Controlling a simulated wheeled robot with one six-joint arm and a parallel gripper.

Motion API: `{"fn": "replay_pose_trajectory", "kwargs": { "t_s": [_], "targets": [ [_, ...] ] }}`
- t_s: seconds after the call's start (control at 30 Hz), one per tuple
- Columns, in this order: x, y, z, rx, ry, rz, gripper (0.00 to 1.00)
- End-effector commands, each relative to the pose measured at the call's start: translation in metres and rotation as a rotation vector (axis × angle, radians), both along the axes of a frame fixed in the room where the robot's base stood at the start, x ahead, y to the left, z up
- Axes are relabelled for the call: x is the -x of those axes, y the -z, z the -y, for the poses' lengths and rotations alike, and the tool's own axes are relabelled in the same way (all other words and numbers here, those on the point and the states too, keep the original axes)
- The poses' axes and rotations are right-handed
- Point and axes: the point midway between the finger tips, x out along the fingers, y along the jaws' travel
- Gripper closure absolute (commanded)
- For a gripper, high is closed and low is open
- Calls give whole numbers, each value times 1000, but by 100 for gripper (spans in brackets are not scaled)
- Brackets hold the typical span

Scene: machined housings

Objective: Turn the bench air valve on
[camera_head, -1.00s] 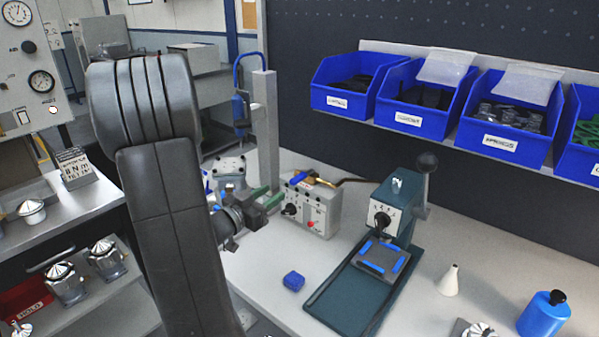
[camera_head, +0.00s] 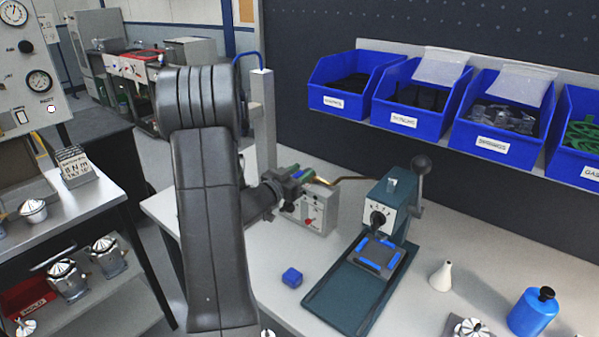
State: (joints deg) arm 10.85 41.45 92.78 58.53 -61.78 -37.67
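The bench air valve sits on top of a grey control box (camera_head: 318,214) on the bench. The fingers and wrist hide part of the valve and the box's left side. I cannot tell whether the fingers touch the lever or are closed on it.
A dark green press (camera_head: 350,290) with a raised black-knobbed handle stands right of the box. Blue bins (camera_head: 495,145) hang behind. A grey post (camera_head: 263,120) rises behind my wrist.

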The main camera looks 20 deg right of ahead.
Motion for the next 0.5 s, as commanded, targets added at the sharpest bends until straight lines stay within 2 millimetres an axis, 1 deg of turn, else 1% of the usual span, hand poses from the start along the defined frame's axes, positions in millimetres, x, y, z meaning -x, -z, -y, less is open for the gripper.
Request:
{"fn": "replay_pose_trajectory", "kwargs": {
  "t_s": [0.17,0.2,0.27,0.3,0.4,0.5],
  "targets": [
    [0,0,0,0,0,0,61],
    [0,0,0,0,-1,0,63],
    [0,0,0,0,-1,0,75],
    [0,0,0,0,-1,0,82],
    [0,0,0,0,-1,0,100],
    [0,0,0,0,-1,0,100]
  ]
}}
